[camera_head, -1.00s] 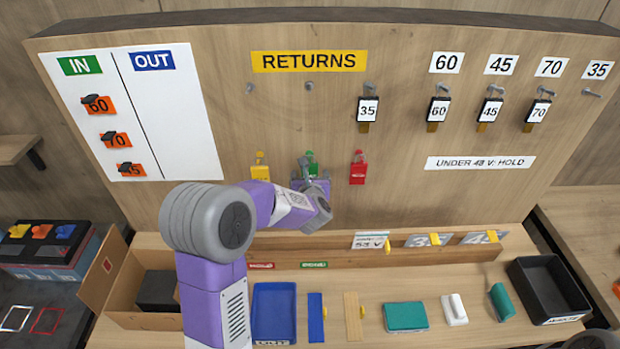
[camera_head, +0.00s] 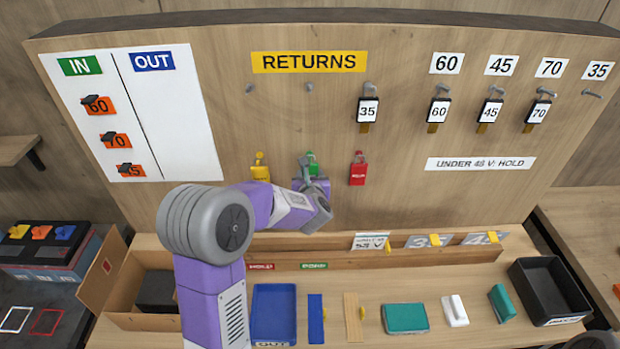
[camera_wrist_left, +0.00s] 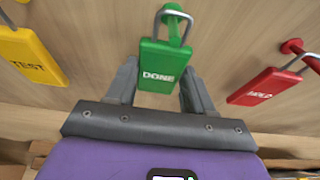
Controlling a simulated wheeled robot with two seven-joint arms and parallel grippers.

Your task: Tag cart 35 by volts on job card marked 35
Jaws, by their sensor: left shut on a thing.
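My left gripper (camera_head: 312,190) is at the board, shut on the green DONE tag (camera_head: 312,160). In the left wrist view the green tag (camera_wrist_left: 158,65) hangs by its shackle from a peg, between the two fingers (camera_wrist_left: 158,88). The yellow TEST tag (camera_head: 260,172) hangs to its left and the red HOLD tag (camera_head: 357,172) to its right. The key marked 35 (camera_head: 367,112) hangs under RETURNS. A white job card (camera_head: 369,241) in the ledge shows what looks like 53 V; its number is not clear. A greyish card (camera_head: 420,241) beside it seems to read 35.
A sign reads UNDER 48 V: HOLD (camera_head: 480,163). Keys 60 (camera_head: 438,112), 45 (camera_head: 489,112) and 70 (camera_head: 537,113) hang at the right; the hook under 35 (camera_head: 592,94) is bare. A blue tray (camera_head: 273,315), a black bin (camera_head: 548,290) and small items crowd the shelf.

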